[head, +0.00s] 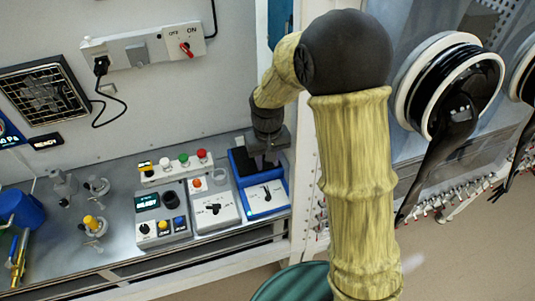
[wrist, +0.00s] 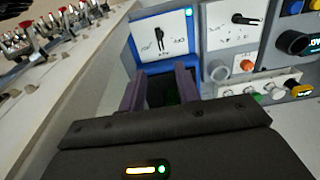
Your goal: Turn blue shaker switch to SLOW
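The blue shaker (head: 282,204) stands at the right end of the bench, with a white front panel (head: 255,198) and a dark platform behind it. Its black switch (head: 267,192) sits in the panel's middle; it also shows in the wrist view (wrist: 160,38), its lever lying roughly along the panel's short direction. The labels around it are too small to read surely. My gripper (head: 268,163) hangs over the shaker's dark platform, behind the panel. In the wrist view its two purple fingers (wrist: 162,88) stand apart with nothing between them, clear of the switch.
A white-panelled grey device (head: 214,212) with its own black switch and orange button stands just left. A white frame post (head: 304,170) rises close on the right.

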